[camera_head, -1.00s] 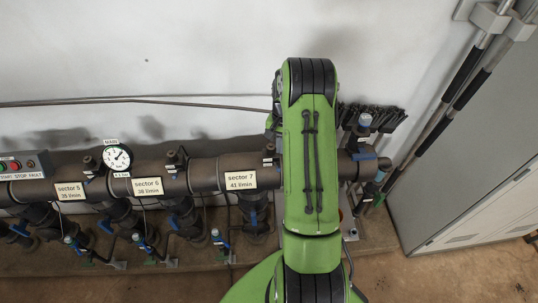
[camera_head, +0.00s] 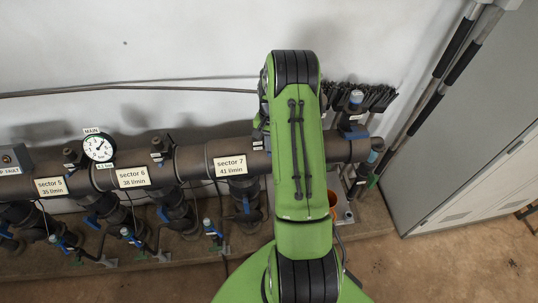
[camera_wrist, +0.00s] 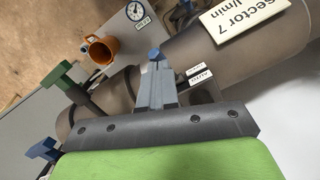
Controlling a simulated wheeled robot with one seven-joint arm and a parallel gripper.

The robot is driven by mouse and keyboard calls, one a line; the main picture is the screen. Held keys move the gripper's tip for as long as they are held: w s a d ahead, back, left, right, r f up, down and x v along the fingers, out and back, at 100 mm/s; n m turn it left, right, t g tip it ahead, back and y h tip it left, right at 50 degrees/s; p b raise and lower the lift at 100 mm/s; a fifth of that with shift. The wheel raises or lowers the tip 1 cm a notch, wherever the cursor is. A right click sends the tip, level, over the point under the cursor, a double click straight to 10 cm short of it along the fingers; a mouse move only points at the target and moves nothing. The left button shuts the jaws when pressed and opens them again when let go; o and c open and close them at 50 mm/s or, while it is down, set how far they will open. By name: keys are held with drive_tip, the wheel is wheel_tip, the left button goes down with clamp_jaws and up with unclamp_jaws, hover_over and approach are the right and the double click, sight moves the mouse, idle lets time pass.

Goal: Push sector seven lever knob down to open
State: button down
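The sector 7 label (camera_head: 229,166) is on the thick grey pipe (camera_head: 195,163), and it also shows large in the wrist view (camera_wrist: 240,22). My gripper is hidden behind my green arm in the head view. In the wrist view my gripper (camera_wrist: 156,72) has its grey fingers close together, pointing at the pipe. A small blue knob (camera_wrist: 155,54) shows right at the fingertips; I cannot tell whether they touch. Small plates, one reading AUTO (camera_wrist: 201,76), lie just right of the fingers.
In the wrist view an orange cup (camera_wrist: 99,50), a dial (camera_wrist: 135,11), a green handle (camera_wrist: 62,76) and a blue handle (camera_wrist: 40,151) lie left. A grey cabinet (camera_head: 465,130) and leaning poles (camera_head: 452,75) stand right. Bare floor (camera_head: 420,255) lies in front.

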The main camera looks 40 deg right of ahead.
idle(0.3)
wheel_tip(320, 180, down, 5)
drive_tip(key=b, duration=0.3)
drive_tip(key=shift+r+b, duration=0.15)
drive_tip(key=shift+b, duration=0.2)
drive_tip(key=shift+w+d+r, duration=0.1)
drive_tip(key=shift+r, duration=0.15)
drive_tip(key=shift+w+d+r+p, duration=0.25)
drive_tip(key=shift+w+d, duration=0.15)
drive_tip(key=shift+d, duration=0.2)
drive_tip(key=shift+w+d+r+p, duration=0.2)
drive_tip(key=shift+w+d, duration=0.15)
drive_tip(key=shift+d, duration=0.25)
drive_tip(key=shift+a+r, duration=0.1)
wheel_tip(320, 180, up, 16)
drive_tip(key=d, duration=0.1)
drive_tip(key=shift+w+d+f, duration=0.2)
drive_tip(key=shift+w+f, duration=0.05)
drive_tip(key=shift+w, duration=0.15)
